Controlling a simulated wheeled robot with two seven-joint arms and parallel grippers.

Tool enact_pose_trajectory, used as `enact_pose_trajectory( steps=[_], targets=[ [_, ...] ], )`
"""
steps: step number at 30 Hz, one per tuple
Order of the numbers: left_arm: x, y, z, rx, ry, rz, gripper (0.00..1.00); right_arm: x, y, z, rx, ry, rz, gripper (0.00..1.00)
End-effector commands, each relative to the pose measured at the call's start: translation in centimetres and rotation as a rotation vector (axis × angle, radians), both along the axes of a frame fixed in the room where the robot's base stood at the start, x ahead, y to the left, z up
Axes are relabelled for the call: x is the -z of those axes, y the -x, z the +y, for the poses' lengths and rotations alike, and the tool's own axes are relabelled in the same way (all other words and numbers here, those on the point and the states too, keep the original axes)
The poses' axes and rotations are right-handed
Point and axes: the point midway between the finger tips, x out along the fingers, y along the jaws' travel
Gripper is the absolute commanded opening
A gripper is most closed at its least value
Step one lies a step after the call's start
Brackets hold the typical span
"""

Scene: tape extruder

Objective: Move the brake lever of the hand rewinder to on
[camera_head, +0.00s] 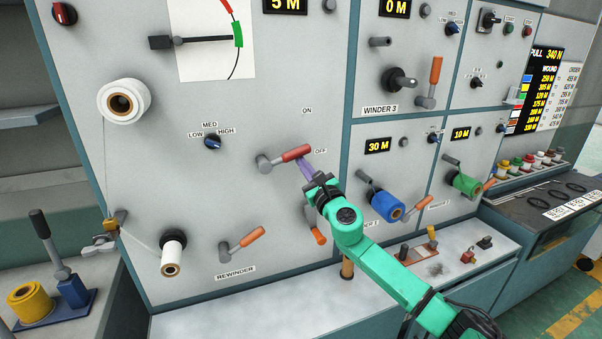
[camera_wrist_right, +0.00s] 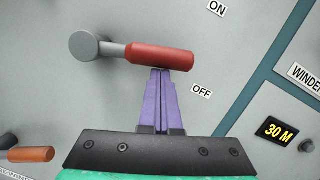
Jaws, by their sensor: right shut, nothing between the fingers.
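The lever with a red grip (camera_head: 296,153) sticks out from a grey pivot on the panel, and its grip points right, towards the OFF label (camera_head: 320,151). The ON label (camera_head: 307,111) is above. My right gripper (camera_head: 304,165) has its purple fingers shut and empty, with the tips right below the red grip. In the right wrist view the closed fingertips (camera_wrist_right: 160,72) meet the lower edge of the red grip (camera_wrist_right: 162,60); whether they touch it I cannot tell. My left gripper is not in view.
An orange-handled crank (camera_head: 242,242) sits above the REWINDER label at lower left. Another orange handle (camera_head: 317,236) is partly behind my right arm. A white roll (camera_head: 124,102) and a blue roll (camera_head: 387,206) stand out from the panel. The panel above the red grip is clear.

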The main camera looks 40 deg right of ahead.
Motion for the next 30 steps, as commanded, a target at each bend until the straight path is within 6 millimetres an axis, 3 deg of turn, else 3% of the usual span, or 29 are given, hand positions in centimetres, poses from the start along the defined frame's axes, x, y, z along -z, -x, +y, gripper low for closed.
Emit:
enact_pose_trajectory(
  steps=[3,15,30],
  targets=[
    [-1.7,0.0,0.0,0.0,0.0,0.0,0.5,-1.8,0.0,0.0,-0.001,0.105,0.035,0.0],
    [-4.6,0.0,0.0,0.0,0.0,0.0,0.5,-4.3,-0.1,0.4,-0.001,0.386,0.134,0.0],
    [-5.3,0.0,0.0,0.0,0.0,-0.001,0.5,-4.9,-0.1,0.4,-0.001,0.375,0.13,0.0]
  ],
)
